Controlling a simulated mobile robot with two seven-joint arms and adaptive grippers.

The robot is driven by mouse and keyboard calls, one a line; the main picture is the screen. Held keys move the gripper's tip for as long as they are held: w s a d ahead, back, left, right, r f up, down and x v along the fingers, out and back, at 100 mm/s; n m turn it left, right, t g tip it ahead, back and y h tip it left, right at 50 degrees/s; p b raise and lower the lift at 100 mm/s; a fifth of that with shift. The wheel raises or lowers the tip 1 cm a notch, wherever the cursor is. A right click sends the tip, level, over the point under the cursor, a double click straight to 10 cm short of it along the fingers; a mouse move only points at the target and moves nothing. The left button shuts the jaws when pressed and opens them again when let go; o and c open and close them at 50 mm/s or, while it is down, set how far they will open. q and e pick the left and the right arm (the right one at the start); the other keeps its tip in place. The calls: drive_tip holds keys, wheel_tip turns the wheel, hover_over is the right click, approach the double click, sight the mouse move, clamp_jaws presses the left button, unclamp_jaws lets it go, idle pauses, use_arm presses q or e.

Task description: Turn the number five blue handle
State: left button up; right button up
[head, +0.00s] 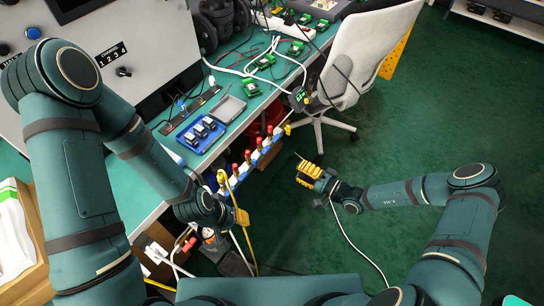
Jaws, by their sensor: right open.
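The workbench (190,163) carries a blue tray (201,133), a grey tray (229,109), green circuit boards (265,62) and cables. A white office chair (365,45) stands behind my right gripper. A white cable hangs below that gripper. The floor (430,120) at right is clear.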

sight(266, 150)
drive_tip(key=b+x, duration=0.2)
drive_tip(key=x, duration=1.1)
drive_tip(key=shift+w+b, duration=0.35)
drive_tip(key=shift+w, duration=0.05)
drive_tip(key=shift+a+f, duration=0.1)
clamp_jaws()
